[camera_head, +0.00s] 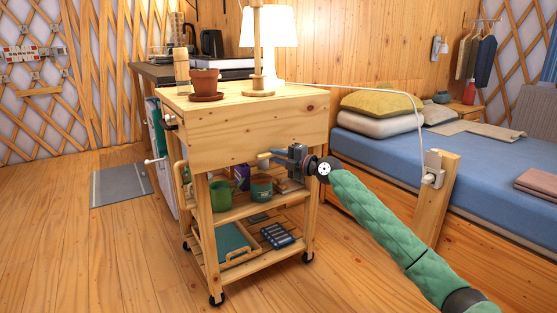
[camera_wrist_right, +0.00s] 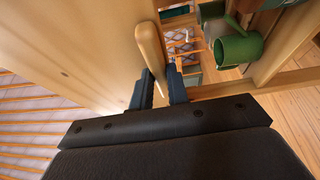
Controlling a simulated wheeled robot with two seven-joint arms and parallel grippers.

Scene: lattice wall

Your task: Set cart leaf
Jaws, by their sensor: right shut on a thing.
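The wooden cart (camera_head: 280,96) stands on casters in the middle of the head view. A broad wooden panel, seemingly its leaf (camera_head: 250,135), hangs upright below the top's near edge. It also fills the left of the right wrist view (camera_wrist_right: 75,50). My right gripper (camera_head: 280,158) is just under the panel's lower edge, at its right part. In the right wrist view, its fingers (camera_wrist_right: 161,88) are shut on a rounded wooden bar (camera_wrist_right: 150,45) beside the panel. The bar's tip (camera_head: 263,160) shows left of the gripper. My left gripper is not in view.
Shelves below hold a green mug (camera_head: 242,176) and other items. A bed (camera_head: 450,160) is at right; floor is clear at front left.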

